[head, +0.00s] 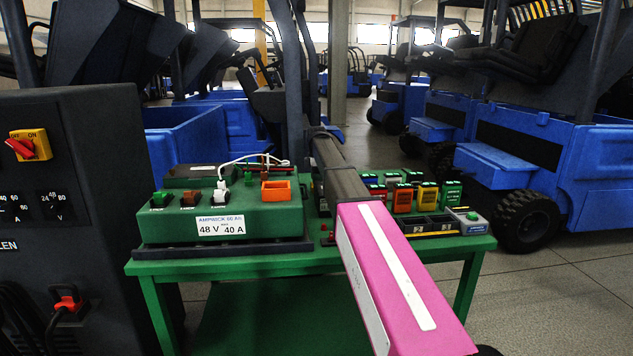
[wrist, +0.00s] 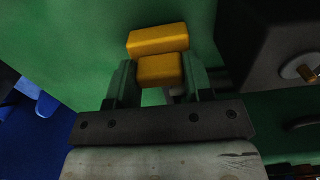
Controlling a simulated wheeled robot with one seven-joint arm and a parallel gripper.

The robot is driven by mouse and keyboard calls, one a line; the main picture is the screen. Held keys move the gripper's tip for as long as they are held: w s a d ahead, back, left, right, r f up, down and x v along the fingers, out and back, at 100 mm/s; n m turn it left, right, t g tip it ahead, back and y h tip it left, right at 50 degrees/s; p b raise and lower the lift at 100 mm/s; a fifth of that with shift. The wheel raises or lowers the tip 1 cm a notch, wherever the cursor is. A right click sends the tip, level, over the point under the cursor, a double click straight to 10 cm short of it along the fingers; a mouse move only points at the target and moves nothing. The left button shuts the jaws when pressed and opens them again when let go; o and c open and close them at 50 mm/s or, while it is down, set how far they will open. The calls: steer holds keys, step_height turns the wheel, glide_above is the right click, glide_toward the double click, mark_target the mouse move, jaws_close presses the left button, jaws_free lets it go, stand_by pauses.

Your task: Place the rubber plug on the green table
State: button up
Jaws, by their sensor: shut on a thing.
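In the wrist view, my gripper (wrist: 158,82) is shut on a yellow two-part block, which I take to be the rubber plug (wrist: 158,42). Its smaller near part sits between the fingers and its wider part sticks out beyond them. A plain green surface (wrist: 70,50) lies behind it; I cannot tell the gap between them. In the head view, the green table (head: 225,264) stands ahead, its top crowded with equipment. My arm reaches over it from the lower right, and I cannot make out the gripper or plug there.
A green charger box (head: 160,229) with an orange socket (head: 276,191) fills the table's left. Several coloured connectors, including a yellow one (head: 427,195), stand at the right. A dark cabinet (head: 90,150) stands left. A blue forklift (head: 595,165) is parked at right.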

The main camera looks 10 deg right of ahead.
steer(key=shift+f, duration=0.45)
steer(key=shift+f, duration=0.15)
steer(key=o, duration=0.7)
steer(key=shift+o, duration=0.2)
step_height(320, 180, up, 12)
